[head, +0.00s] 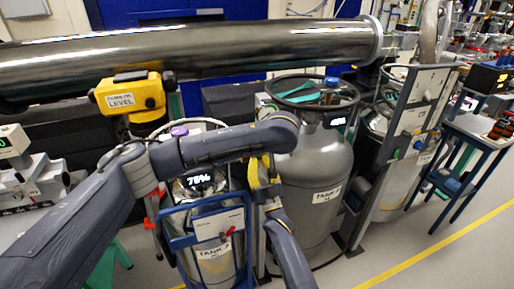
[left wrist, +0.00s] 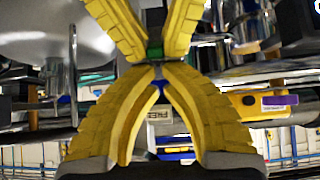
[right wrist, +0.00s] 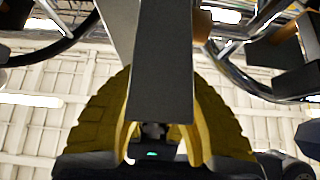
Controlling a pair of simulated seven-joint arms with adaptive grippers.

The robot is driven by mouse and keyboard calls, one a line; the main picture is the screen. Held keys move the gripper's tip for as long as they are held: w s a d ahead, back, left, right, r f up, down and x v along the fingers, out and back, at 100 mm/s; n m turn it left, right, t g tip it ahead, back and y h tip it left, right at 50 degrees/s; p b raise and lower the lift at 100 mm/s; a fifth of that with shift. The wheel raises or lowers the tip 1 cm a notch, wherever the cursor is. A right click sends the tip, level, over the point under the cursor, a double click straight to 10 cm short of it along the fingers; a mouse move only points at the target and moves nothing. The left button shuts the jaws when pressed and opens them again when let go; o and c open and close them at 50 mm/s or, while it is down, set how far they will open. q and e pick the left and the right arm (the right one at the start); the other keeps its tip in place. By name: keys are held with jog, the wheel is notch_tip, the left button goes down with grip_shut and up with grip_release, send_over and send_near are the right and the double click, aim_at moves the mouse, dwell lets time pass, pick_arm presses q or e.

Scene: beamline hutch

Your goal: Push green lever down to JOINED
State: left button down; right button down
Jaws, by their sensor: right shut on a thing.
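The yellow fingers of my right gripper (head: 262,178) are beside the small tank's blue rack in the head view. In the right wrist view my right gripper (right wrist: 162,95) is shut around a broad grey bar (right wrist: 162,60), which hides its fingertips. My left gripper (left wrist: 156,72) has its tips together in the left wrist view; I cannot tell if they pinch anything. My right gripper's yellow fingers point at it from above, almost tip to tip. A small green piece (left wrist: 155,51) shows between the two pairs of fingers. I cannot confirm it is the lever, and no JOINED mark is readable.
The TANK 3 cylinder (head: 214,262) stands in a blue rack, with a red lever (head: 228,232) on its panel. A large grey tank (head: 318,165) is right of my gripper. A steel pipe (head: 200,52) and a yellow level (head: 130,97) are behind. Open floor lies at the lower right.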

pick_arm(q)
jog(key=shift+s+d+f, duration=0.15)
jog(key=shift+s+f, duration=0.25)
jog(key=shift+f, duration=0.3)
pick_arm(e)
jog(key=c, duration=1.7)
grip_release()
jog(key=shift+o, duration=0.3)
jog(key=shift+r, duration=0.1)
